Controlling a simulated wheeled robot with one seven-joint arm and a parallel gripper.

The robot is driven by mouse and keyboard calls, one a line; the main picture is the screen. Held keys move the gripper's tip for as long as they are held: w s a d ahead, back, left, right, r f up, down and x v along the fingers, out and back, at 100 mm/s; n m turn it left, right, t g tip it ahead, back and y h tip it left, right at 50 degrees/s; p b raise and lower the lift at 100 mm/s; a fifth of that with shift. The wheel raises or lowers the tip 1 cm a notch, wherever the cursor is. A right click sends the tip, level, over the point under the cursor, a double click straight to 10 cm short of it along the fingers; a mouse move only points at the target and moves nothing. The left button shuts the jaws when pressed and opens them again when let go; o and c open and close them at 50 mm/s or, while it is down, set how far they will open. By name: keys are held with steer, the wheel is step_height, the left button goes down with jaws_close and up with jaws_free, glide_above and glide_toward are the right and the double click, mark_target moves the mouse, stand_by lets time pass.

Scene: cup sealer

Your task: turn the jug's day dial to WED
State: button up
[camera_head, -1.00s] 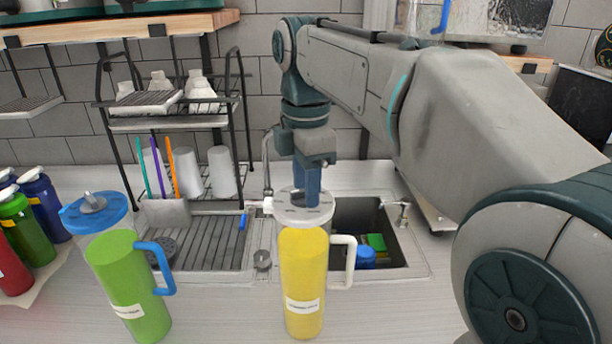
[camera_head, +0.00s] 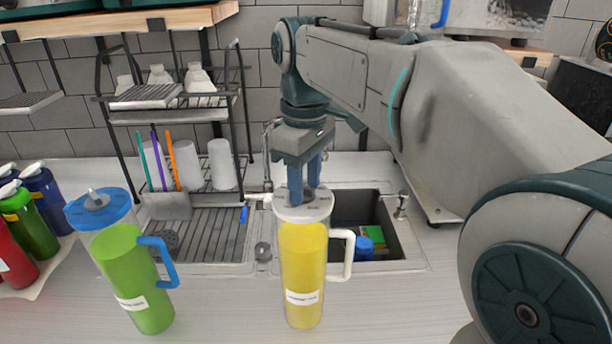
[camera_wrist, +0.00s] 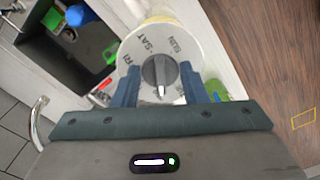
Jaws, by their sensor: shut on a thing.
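The yellow jug (camera_head: 303,270) stands upright on the counter, with a white handle on its right and a pale lid (camera_head: 287,212). In the wrist view the lid (camera_wrist: 146,34) shows SUN, SAT and FRI around a dark grey dial knob (camera_wrist: 158,72). The knob's light pointer mark faces the bottom of the picture, towards my wrist; any lettering there is hidden. My gripper (camera_head: 304,186) points down onto the lid. Its blue fingers (camera_wrist: 160,74) are on either side of the knob, shut on it. I see no WED lettering.
A green jug (camera_head: 139,285) with a blue lid and handle stands to the left. Several coloured bottles (camera_head: 36,225) are at the far left. Behind are a dish rack (camera_head: 240,120) and a sink (camera_head: 393,240) holding a blue item and a sponge.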

mark_target(305, 187)
steer(key=shift+m, duration=1.1)
steer(key=o, duration=1)
steer(key=shift+c, duration=0.2)
step_height(305, 187, up, 14)
steer(key=shift+p, duration=0.4)
steer(key=shift+f, duration=0.1)
